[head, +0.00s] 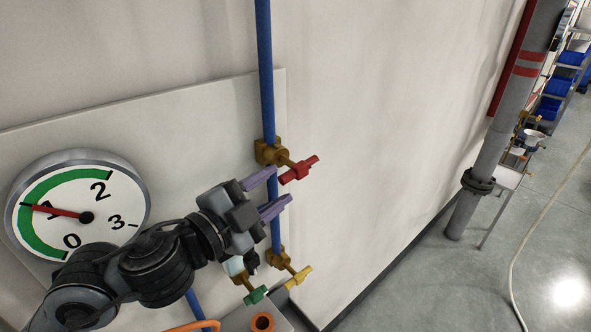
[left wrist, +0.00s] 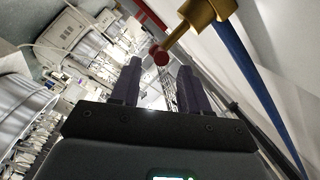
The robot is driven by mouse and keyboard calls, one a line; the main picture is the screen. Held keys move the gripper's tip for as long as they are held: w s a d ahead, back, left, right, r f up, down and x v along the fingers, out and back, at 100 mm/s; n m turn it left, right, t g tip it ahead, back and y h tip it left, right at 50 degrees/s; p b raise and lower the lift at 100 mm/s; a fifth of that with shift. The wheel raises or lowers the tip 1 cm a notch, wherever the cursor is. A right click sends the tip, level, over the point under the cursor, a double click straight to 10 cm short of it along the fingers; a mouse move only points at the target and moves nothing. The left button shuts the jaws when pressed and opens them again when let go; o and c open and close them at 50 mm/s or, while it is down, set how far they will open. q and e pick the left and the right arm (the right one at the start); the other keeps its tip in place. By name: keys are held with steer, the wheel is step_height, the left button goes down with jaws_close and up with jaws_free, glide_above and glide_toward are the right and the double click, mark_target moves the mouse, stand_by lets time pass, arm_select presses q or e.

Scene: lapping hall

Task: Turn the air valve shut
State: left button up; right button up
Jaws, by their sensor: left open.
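A brass valve body (head: 270,152) sits on the blue pipe (head: 265,70), with a red handle (head: 299,169) on its stem. My left gripper (head: 281,187) has two purple fingers, spread apart and empty. In the head view its fingertips are just below and left of the red handle. In the left wrist view the red handle (left wrist: 159,54) shows end-on beyond the gap between the fingertips (left wrist: 160,70), with the brass stem running up right. I cannot tell whether the fingers touch it. My right gripper is out of view.
A round gauge (head: 110,193) on the wall panel has its red needle near 1. Below my gripper are a yellow handle (head: 299,277) and a green handle (head: 256,296). The wall right of the red handle is bare. A grey pipe (head: 490,150) stands farther right.

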mark_target(297, 167)
arm_select(q)
steer(key=shift+p+x, duration=0.3)
steer(key=shift+x, duration=3.3)
steer(key=shift+c, duration=0.3)
jaws_close()
steer(key=y+p, duration=0.1)
steer(key=p, duration=0.4)
steer(key=shift+r+g, duration=0.3)
steer(key=shift+g, duration=0.1)
steer(key=shift+f+p, duration=0.25)
steer(key=shift+p, duration=0.05)
steer(key=shift+o, duration=0.3)
jaws_free()
